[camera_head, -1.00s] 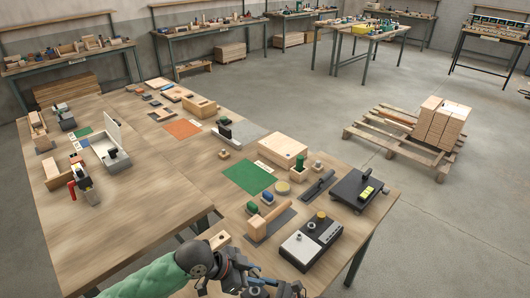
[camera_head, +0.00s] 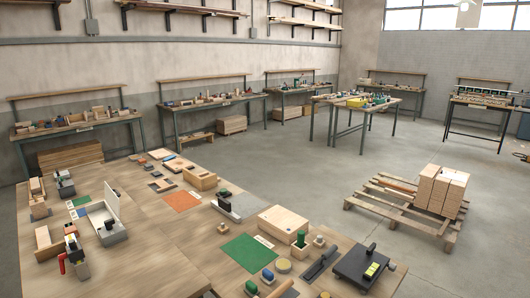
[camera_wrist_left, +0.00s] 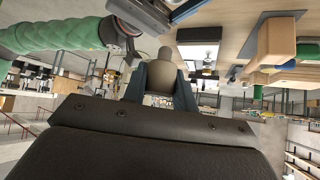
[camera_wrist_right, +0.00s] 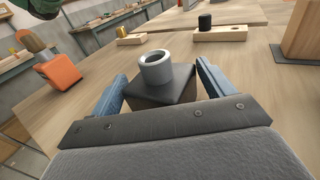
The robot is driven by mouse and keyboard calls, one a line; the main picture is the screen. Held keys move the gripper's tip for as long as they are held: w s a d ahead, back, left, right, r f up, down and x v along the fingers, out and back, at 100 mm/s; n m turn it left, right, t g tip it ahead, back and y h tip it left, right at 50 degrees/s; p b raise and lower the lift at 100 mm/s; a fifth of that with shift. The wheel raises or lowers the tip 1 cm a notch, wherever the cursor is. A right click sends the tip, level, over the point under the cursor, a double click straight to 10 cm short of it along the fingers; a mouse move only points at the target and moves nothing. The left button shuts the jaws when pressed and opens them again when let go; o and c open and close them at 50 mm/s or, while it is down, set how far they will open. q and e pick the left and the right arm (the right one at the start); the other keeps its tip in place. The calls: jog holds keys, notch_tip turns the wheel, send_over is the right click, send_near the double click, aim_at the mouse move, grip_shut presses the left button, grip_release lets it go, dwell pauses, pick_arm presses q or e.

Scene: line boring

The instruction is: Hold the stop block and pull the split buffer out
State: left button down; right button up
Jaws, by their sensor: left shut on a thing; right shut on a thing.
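In the right wrist view my right gripper (camera_wrist_right: 161,74) is shut on a dark grey block (camera_wrist_right: 160,93) with a pale grey ring (camera_wrist_right: 156,68) on its top. The block is close to a wooden tabletop (camera_wrist_right: 232,80); whether it touches is hidden. In the left wrist view my left gripper (camera_wrist_left: 161,72) is shut on a grey-brown rounded piece (camera_wrist_left: 160,85) with a narrower knob (camera_wrist_left: 165,54) beyond it. I cannot tell which held piece is the stop block and which the split buffer. Neither gripper shows in the head view.
An orange block (camera_wrist_right: 60,73) and wooden strips (camera_wrist_right: 220,34) show near my right gripper. In the head view the bench holds a green mat (camera_head: 249,251), a wooden box (camera_head: 284,222) and a black fixture (camera_head: 352,272). A pallet (camera_head: 390,207) stands on the floor.

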jog(key=o, duration=1)
jog(key=shift+o, duration=0.2)
jog(key=shift+d, duration=0.1)
